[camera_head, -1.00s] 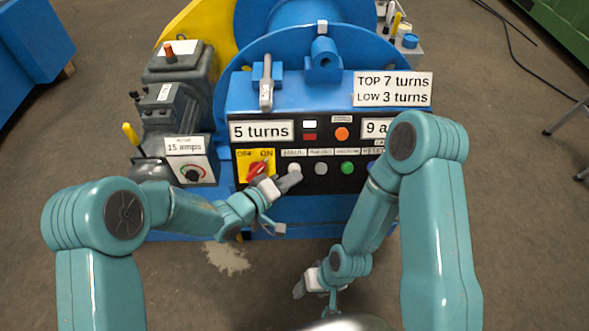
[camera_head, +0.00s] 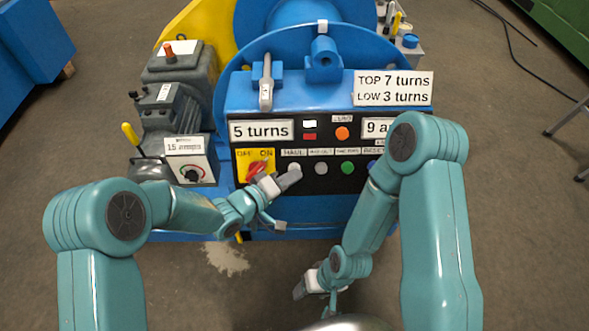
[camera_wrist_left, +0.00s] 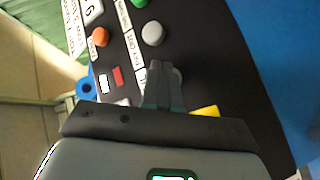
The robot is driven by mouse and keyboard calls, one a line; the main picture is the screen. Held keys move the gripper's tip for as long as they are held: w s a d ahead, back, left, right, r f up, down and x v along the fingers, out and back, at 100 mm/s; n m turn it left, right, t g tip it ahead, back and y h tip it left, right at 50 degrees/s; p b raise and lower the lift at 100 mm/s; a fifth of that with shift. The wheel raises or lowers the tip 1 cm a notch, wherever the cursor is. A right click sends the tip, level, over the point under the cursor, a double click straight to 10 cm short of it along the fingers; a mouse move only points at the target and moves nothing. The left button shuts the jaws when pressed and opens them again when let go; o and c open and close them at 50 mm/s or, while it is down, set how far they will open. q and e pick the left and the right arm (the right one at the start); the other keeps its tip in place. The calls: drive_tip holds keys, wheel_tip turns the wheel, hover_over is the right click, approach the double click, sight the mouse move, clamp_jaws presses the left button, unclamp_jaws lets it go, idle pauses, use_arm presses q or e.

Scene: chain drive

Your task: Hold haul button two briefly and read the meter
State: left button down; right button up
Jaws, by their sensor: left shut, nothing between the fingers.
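The control panel (camera_head: 330,182) is black on a blue housing. A white button (camera_head: 294,168) sits under a label reading HAUL; a grey button (camera_head: 321,168) and a green button (camera_head: 347,168) are to its right. My left gripper (camera_head: 292,178) is shut and empty, its tips at the white button; whether they press it I cannot tell. In the left wrist view its fingers (camera_wrist_left: 163,90) hide that button, and the grey button (camera_wrist_left: 152,33) is clear. The meter display (camera_head: 377,128) shows "9 a", the rest hidden by my right arm. My right gripper (camera_head: 303,291) hangs low, its jaws unclear.
A display reads "5 turns" (camera_head: 262,130). A red OFF/ON switch (camera_head: 257,170) on a yellow plate is beside my left gripper. A sign (camera_head: 393,89) reads TOP 7 turns, LOW 3 turns. A box marked 15 amps (camera_head: 190,160) is at left. My right arm covers the panel's right part.

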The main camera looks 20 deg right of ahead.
use_arm(q)
drive_tip(key=shift+w+d+f, duration=0.15)
drive_tip(key=shift+w+f, duration=0.05)
drive_tip(key=shift+w, duration=0.2)
idle(0.4)
drive_tip(key=shift+s, duration=0.1)
idle(3.3)
drive_tip(key=shift+s+a+r, duration=0.25)
drive_tip(key=shift+s+r, duration=0.15)
drive_tip(key=shift+s, duration=0.4)
drive_tip(key=s, duration=0.1)
drive_tip(key=s+r+p, duration=0.1)
drive_tip(key=s+a+r, duration=0.1)
drive_tip(key=s, duration=0.1)
drive_tip(key=shift+a+r, duration=0.1)
idle(0.4)
